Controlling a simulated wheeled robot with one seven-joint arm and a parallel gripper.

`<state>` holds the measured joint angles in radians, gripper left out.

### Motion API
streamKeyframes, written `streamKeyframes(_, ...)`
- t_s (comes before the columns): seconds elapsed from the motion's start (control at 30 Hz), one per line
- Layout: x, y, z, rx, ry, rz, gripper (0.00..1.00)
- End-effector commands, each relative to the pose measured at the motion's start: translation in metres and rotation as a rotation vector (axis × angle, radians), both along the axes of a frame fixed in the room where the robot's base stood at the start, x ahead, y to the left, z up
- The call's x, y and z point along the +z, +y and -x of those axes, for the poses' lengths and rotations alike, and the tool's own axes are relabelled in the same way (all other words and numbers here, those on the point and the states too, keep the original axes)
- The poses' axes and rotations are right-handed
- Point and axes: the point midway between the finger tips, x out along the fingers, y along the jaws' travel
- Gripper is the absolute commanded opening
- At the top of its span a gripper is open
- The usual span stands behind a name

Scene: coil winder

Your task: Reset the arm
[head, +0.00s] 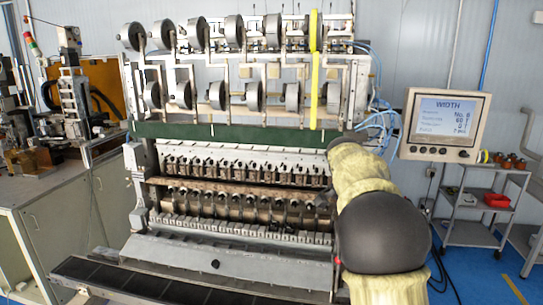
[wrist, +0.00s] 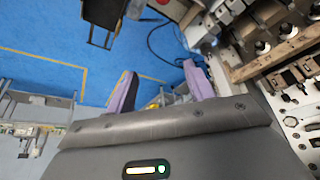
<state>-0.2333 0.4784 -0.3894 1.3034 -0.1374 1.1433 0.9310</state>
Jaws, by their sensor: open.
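My arm, in a pale yellow cover with a large black joint, rises at the lower right of the head view and reaches toward the right part of the coil winder (head: 235,262). Its far end is hidden there, so my gripper does not show in that view. In the wrist view my gripper (wrist: 160,69) has its two purple fingers spread apart. Nothing is between them; blue floor lies behind. The winder's rows of metal parts (wrist: 270,45) show to the right of the fingers, apart from them.
A monitor (head: 445,125) stands right of the winder, above a grey shelf cart (head: 465,207) with a red bin (head: 497,200). A bench (head: 60,195) with equipment stands at the left. A dark tray (head: 130,280) runs along the front. Blue floor (head: 480,270) is open at lower right.

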Motion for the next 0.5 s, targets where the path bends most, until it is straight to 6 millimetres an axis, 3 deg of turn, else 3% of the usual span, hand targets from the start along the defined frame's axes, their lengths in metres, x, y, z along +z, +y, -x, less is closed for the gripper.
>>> streamKeyframes(0.5, -0.024, 0.002, 0.023, 0.118, 0.036, -0.035, 0.53)
